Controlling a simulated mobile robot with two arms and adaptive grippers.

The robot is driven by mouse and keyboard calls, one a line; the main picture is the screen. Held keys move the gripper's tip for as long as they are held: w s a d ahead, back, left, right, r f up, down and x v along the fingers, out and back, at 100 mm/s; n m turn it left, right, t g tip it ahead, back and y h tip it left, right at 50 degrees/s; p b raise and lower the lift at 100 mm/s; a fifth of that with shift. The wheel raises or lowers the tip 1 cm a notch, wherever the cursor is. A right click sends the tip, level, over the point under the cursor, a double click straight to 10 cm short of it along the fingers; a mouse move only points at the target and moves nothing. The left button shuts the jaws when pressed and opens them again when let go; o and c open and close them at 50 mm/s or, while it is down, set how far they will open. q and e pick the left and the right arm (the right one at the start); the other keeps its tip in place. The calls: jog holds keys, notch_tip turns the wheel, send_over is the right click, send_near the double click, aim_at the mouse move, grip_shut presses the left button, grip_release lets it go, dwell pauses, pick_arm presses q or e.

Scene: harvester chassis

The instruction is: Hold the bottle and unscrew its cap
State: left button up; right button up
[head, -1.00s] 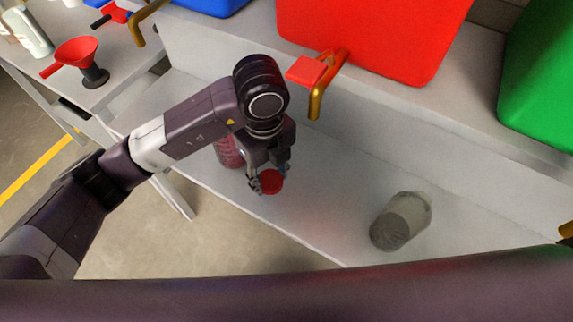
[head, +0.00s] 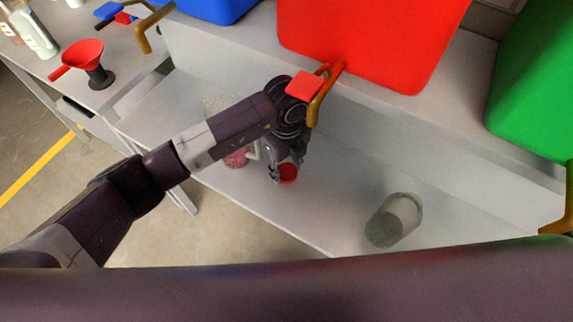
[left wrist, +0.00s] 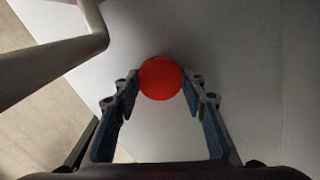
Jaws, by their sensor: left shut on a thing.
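My left gripper (head: 285,178) is shut on a red round cap (head: 288,172), above the grey lower shelf. In the left wrist view the cap (left wrist: 160,78) shows as a red disc between the fingertips of my left gripper (left wrist: 160,90). No bottle body is visible under the cap in either view. A pinkish-red container (head: 236,159) stands behind my left arm, mostly hidden; I cannot tell whether it is the bottle. A clear grey jar or bottle (head: 394,220) sits on the shelf to the right, apart from the gripper. My right gripper is not in view.
A red tank (head: 370,40) with a tap (head: 318,95) stands just above my left wrist. A green tank (head: 535,80) is at the right. A red funnel (head: 82,55) is on the left table. A pale bent bar (left wrist: 75,45) crosses the wrist view. The shelf between cap and jar is clear.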

aim_at(286, 172)
pick_arm(q)
jog(key=shift+f, duration=0.2)
jog(key=o, duration=1.3)
jog(key=shift+r, duration=0.3)
notch_tip(286, 172, up, 6)
jog(key=shift+r+b, duration=0.15)
jog(key=shift+b, duration=0.7)
jog(key=shift+r, duration=0.5)
